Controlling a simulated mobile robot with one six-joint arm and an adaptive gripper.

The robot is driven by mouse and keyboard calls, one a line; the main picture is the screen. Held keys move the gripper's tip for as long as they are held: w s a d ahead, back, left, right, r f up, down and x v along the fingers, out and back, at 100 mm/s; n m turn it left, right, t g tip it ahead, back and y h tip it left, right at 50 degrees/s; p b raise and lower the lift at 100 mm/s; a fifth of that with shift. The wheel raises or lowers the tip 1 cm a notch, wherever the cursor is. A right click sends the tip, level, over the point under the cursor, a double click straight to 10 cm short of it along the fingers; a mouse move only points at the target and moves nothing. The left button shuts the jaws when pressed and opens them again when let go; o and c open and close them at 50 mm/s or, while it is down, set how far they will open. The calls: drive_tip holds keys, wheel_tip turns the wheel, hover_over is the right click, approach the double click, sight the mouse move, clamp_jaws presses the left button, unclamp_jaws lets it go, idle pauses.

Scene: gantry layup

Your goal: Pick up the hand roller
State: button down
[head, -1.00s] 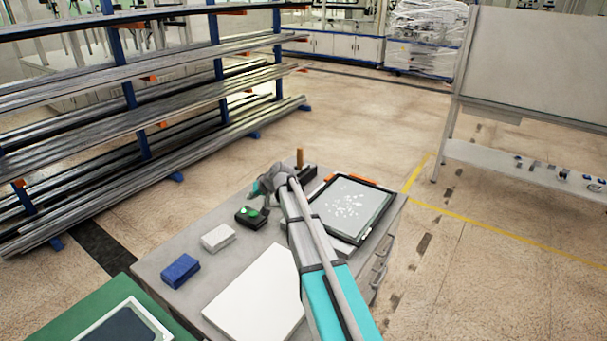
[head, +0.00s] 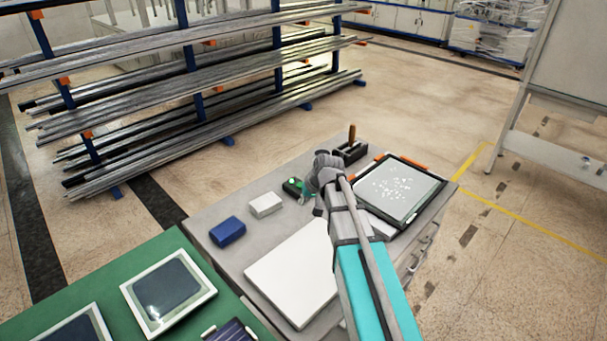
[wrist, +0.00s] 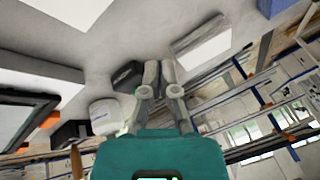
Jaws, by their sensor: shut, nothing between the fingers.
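The hand roller appears to be the piece with the upright brown handle (head: 352,133) in a black holder (head: 350,151) at the bench's back edge. In the wrist view the brown handle (wrist: 76,160) shows at the lower left, beside the dark holder (wrist: 70,134). My gripper (wrist: 159,72) is shut and empty, its fingertips over the grey bench between a black box and a white block. It is apart from the handle. In the head view my gripper is partly hidden by my wrist.
The grey bench (head: 262,195) also carries a blue block (head: 227,231), a white block (head: 265,205), the black box with green buttons (head: 291,186), a white board (head: 293,272) and a dark-framed panel (head: 408,190). A green table (head: 105,290) stands at left, a pipe rack (head: 190,100) behind.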

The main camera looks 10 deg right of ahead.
drive_tip(key=s+g+h, duration=0.1)
drive_tip(key=s, duration=0.5)
drive_tip(key=s+d+g+h+p, duration=0.1)
drive_tip(key=s, duration=0.6)
drive_tip(key=s+g+h, duration=0.1)
drive_tip(key=s, duration=0.6)
drive_tip(key=shift+d+r+g+h+p, duration=0.15)
drive_tip(key=shift+d+g+h+p, duration=0.15)
drive_tip(key=shift+d+h+p, duration=0.1)
drive_tip(key=shift+a, duration=0.1)
drive_tip(key=c, duration=1.3)
unclamp_jaws()
drive_tip(key=shift+c, duration=0.2)
